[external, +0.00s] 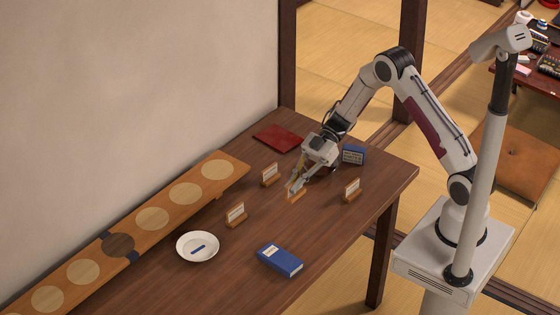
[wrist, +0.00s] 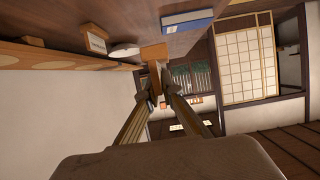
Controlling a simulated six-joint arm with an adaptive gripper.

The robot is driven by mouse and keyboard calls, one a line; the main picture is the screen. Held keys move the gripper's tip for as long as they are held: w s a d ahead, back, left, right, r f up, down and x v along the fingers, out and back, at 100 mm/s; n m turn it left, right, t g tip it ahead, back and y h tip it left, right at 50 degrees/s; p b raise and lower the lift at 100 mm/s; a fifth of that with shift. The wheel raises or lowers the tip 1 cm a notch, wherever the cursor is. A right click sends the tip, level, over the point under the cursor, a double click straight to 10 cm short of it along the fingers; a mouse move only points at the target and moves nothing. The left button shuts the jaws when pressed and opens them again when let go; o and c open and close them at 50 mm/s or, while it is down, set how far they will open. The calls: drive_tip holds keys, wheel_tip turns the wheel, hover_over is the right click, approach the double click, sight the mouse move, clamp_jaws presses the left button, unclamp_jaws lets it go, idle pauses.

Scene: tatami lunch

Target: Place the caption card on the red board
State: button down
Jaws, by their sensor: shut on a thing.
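My gripper (external: 294,187) is shut on a small caption card in a wooden base (external: 297,196), near the middle of the table. In the wrist view the fingers (wrist: 158,92) close on it, and its wooden base (wrist: 154,53) shows beyond the tips. The card's face is mostly hidden by the fingers. I cannot tell whether the base touches the table. The red board (external: 278,138) lies flat and bare near the wall, farther back and left of my gripper.
Similar cards stand left (external: 270,176), front left (external: 236,215) and right (external: 352,190) of my gripper. A blue box (external: 353,154) stands behind it; another (external: 280,260) lies in front. A white plate (external: 198,246) and a long board with discs (external: 239,168) are at left.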

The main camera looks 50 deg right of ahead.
drive_tip(key=w+d+r+m+t+h, duration=0.1)
drive_tip(key=w+d+m+t, duration=0.15)
drive_tip(key=w, duration=0.35)
drive_tip(key=w+d+r+m+t, duration=0.1)
drive_tip(key=w+m+t, duration=0.15)
drive_tip(key=w, duration=0.35)
drive_tip(key=m+t+h, duration=0.8)
drive_tip(key=m+h, duration=0.4)
drive_tip(key=m, duration=0.1)
hover_over(281, 144)
drive_tip(key=f, duration=0.1)
drive_tip(key=shift+f, duration=0.15)
drive_tip(key=shift+f, duration=0.1)
drive_tip(key=shift+f, duration=3.05)
drive_tip(key=shift+f, duration=0.1)
drive_tip(key=shift+f, duration=1.8)
